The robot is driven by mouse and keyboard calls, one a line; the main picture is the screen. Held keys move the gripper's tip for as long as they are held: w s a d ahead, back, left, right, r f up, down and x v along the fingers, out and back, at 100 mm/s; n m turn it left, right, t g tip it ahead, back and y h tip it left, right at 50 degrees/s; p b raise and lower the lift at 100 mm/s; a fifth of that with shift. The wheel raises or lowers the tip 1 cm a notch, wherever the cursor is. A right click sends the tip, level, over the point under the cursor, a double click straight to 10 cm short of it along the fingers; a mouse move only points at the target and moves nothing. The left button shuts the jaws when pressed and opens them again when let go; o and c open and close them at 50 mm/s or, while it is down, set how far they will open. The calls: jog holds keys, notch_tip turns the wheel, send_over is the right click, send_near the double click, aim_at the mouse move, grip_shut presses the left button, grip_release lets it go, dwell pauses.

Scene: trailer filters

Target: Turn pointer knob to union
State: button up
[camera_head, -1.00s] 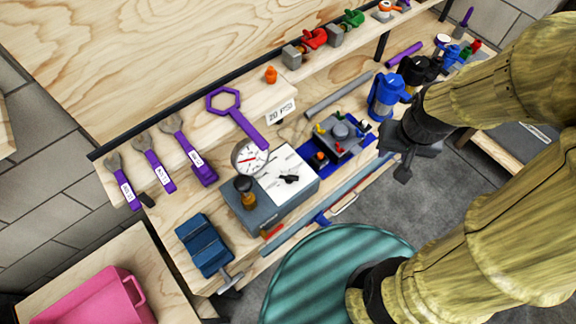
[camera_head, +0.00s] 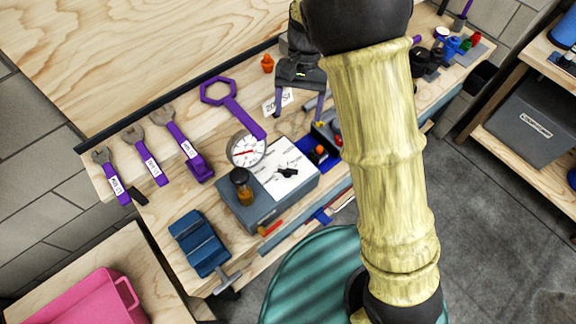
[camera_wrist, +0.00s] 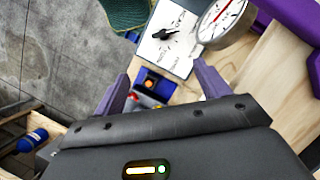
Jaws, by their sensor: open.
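The black pointer knob (camera_head: 288,172) sits on the white labelled dial face (camera_head: 275,184) on top of a grey box (camera_head: 262,205). In the wrist view the knob (camera_wrist: 164,35) is near the top, on the white face (camera_wrist: 178,50); the labels are too small to read surely. My gripper (camera_head: 299,104) is in the head view behind and above the knob, with its two purple fingers pointing down. It is open and empty, apart from the knob. In the wrist view its fingers (camera_wrist: 160,88) stand apart, with the box beyond them.
A round gauge (camera_head: 246,150) and a brass-coloured fitting (camera_head: 241,188) stand on the box beside the dial. A large purple ring wrench (camera_head: 236,110) lies behind it. A blue vise (camera_head: 200,245) is at the front left. An orange button (camera_head: 319,152) is right of the box.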

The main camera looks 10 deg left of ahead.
aim_at(288, 171)
jog(key=shift+s+a, duration=0.1)
jog(key=shift+a, duration=0.5)
jog(key=p+x, duration=0.1)
jog(key=x, duration=0.7)
jog(key=p+x, duration=0.1)
jog(key=x, duration=0.8)
jog(key=shift+s+d+f, duration=0.15)
jog(key=shift+s, duration=0.15)
jog(key=c, duration=1)
